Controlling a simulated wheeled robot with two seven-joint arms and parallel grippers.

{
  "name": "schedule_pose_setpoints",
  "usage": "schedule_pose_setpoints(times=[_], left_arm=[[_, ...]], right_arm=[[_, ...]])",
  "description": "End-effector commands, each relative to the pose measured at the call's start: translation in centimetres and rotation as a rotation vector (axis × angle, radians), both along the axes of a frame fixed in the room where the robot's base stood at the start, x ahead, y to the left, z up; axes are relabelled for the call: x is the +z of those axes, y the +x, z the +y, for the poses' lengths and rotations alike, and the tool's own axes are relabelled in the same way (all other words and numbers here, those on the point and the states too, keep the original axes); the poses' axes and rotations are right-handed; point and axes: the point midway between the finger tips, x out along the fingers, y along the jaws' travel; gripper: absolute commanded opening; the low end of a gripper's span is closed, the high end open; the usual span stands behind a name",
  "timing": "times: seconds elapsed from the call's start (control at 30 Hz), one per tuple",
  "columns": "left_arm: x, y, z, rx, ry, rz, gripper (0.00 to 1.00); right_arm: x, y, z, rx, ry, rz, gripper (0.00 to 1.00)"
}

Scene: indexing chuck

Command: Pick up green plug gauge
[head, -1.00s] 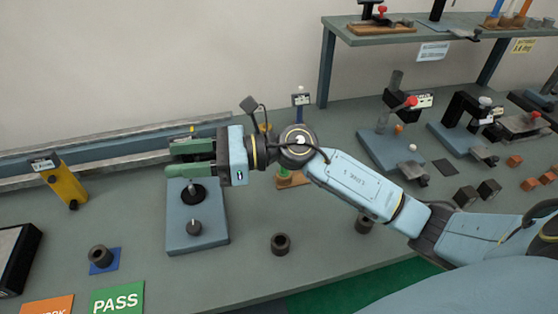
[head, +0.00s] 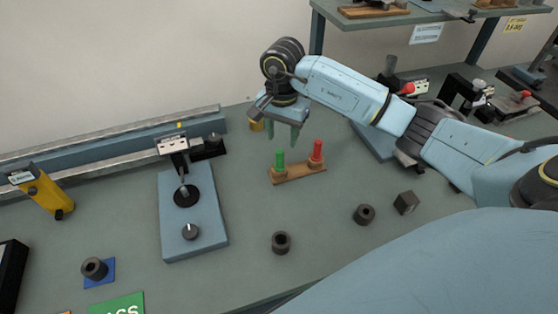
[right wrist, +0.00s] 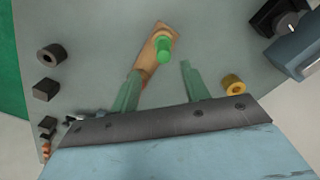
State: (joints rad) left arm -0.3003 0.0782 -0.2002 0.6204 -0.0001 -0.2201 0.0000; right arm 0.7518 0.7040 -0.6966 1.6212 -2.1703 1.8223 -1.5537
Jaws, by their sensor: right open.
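The green plug gauge (head: 280,161) stands upright on a small wooden stand (head: 300,175), left of a red plug gauge (head: 316,153). My right gripper (head: 286,137) points down, open and empty, just above and behind the green gauge. In the right wrist view, the green gauge (right wrist: 163,47) shows end-on, beyond the fingertips and between their lines. The fingers (right wrist: 161,73) do not touch it. The red gauge is not clearly visible there. My left gripper is not in view.
A blue fixture (head: 205,222) with a gauge post stands left of the stand. Dark rings (head: 281,242) and a dark block (head: 405,202) lie in front. A yellow ring (right wrist: 233,85) lies near the right finger in the wrist view. The bench around the stand is mostly clear.

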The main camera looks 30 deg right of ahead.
Motion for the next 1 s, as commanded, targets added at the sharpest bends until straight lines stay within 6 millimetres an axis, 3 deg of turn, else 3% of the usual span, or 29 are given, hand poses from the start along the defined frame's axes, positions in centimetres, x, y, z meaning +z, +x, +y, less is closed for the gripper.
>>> schedule_pose_setpoints(times=[0.1,0.37,0.63,0.93,1.0], left_arm=[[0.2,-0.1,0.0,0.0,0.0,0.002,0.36],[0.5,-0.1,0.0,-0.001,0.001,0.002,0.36],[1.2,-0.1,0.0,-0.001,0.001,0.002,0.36],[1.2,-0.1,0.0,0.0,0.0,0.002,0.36],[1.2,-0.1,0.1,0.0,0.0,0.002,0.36]], right_arm=[[-2.0,0.0,0.1,-0.002,0.002,0.002,0.46],[-4.0,0.1,0.2,-0.001,0.005,0.002,0.46],[-7.8,0.4,0.5,-0.001,0.004,0.0,0.46],[-8.5,0.4,0.4,-0.001,0.002,-0.002,0.46],[-8.5,0.4,0.4,-0.001,0.002,-0.002,0.39]])
